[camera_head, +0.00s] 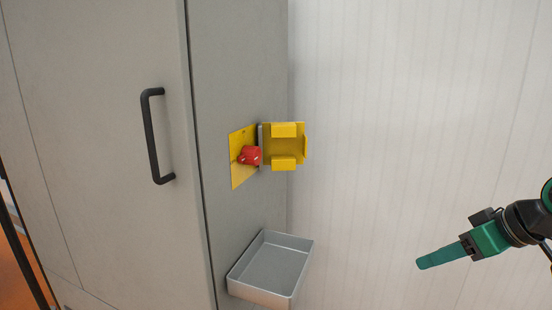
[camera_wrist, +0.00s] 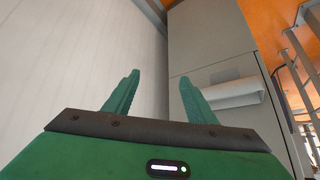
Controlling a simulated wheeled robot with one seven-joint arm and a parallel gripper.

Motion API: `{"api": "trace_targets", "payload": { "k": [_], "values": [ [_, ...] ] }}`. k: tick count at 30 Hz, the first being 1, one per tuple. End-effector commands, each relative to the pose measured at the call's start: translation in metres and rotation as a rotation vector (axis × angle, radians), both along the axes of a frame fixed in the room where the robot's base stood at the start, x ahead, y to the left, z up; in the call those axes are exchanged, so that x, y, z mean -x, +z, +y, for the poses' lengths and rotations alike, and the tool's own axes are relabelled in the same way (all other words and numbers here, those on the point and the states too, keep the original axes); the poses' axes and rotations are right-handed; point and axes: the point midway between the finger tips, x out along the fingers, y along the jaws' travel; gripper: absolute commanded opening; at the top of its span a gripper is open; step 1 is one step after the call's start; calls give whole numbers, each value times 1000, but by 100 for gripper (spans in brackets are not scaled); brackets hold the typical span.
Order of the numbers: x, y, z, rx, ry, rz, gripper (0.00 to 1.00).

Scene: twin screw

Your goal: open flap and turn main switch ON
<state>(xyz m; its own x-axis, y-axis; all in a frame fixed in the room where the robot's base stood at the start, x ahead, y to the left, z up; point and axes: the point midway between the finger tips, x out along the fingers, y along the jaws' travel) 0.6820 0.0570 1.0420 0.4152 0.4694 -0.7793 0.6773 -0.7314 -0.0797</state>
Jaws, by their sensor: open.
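The red main switch knob (camera_head: 250,155) sits on a yellow plate (camera_head: 238,177) on the side of a grey cabinet. The yellow flap (camera_head: 290,147) stands swung out to the right of the plate, so the knob is uncovered. The knob's exact setting is too small to read. My gripper (camera_head: 428,263) is at the lower right in the head view, well apart from the switch and flap. In the wrist view my gripper (camera_wrist: 157,92) has its two green fingers spread with nothing between them. The switch and flap do not show in the wrist view.
A grey metal tray (camera_head: 270,270) juts from the cabinet side below the switch. The cabinet door (camera_head: 100,120) has a black handle (camera_head: 152,135). A pale panelled wall (camera_head: 400,100) stands behind. The room between my gripper and the flap looks clear.

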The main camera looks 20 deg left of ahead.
Motion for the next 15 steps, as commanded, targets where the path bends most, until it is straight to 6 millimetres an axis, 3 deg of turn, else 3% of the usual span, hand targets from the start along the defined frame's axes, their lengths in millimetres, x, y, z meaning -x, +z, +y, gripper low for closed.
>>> {"api": "trace_targets", "payload": {
  "k": [1,3,7,10,15],
  "values": [
    [-13,12,40,-53,120,-70,51],
    [-23,35,94,-142,276,-179,51],
    [-21,85,182,-338,515,-369,51],
    [-10,123,228,-489,635,-486,51],
    [6,168,264,-668,730,-604,51]
  ]
}}
